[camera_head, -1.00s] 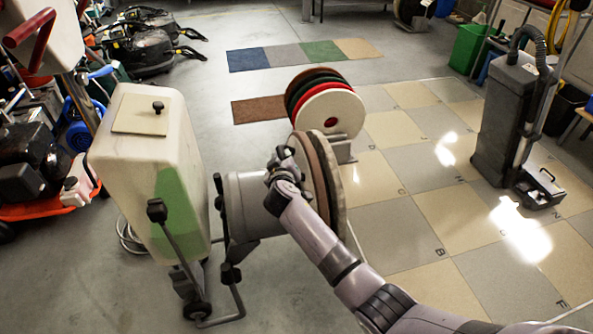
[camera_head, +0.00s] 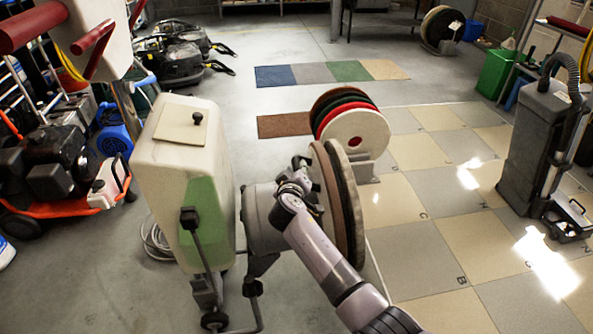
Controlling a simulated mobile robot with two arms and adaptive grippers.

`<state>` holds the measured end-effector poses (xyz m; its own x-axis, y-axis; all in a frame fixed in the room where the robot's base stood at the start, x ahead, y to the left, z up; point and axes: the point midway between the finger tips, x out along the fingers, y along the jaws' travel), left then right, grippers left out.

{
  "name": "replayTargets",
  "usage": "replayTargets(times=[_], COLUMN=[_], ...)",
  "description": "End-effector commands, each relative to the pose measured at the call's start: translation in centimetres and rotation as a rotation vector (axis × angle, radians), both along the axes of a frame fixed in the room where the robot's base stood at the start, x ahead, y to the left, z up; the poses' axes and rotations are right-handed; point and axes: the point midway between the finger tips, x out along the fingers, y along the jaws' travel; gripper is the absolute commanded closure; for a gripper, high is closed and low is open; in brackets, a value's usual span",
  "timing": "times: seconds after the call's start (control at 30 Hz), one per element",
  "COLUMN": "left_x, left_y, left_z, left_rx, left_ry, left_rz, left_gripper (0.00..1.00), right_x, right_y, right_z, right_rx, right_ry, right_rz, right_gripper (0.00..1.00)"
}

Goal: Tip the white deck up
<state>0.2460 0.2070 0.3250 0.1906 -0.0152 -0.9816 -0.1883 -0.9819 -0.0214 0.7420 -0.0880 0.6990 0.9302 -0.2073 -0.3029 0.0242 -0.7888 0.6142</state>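The buffer machine has a cream-white tank (camera_head: 172,160) with a green panel, left of centre. Its pale round deck (camera_head: 262,218) stands on edge to the right of the tank. A thick brown and grey pad (camera_head: 350,205) is on the deck's right side, facing right. My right arm comes in from the bottom right, and its gripper (camera_head: 293,183) is at the deck's upper side, between the housing and the pad. The fingers are small and partly hidden, so I cannot tell if they grip the deck. My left gripper is out of view.
A rack of coloured pads (camera_head: 358,135) stands just behind the deck. Checkered tiles (camera_head: 430,230) lie to the right, with a grey upright vacuum (camera_head: 535,140) on them. Orange-based equipment (camera_head: 60,195) crowds the left. Open grey floor lies behind the tank.

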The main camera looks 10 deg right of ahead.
Motion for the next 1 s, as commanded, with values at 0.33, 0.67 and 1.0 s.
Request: replayTargets(times=[0.33,0.67,1.0], left_x=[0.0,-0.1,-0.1], left_y=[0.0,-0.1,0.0], left_z=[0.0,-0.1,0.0], left_rx=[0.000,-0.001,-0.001], left_ry=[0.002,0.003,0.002], left_rz=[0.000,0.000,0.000], left_gripper=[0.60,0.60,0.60], right_x=[0.0,-2.3,-8.5], right_y=[0.2,0.8,2.1], right_z=[0.0,0.6,2.6], right_rx=[0.001,0.005,0.005], right_ry=[0.000,0.000,0.000], right_rz=[0.003,0.005,0.005], right_gripper=[0.60,0.60,0.60])
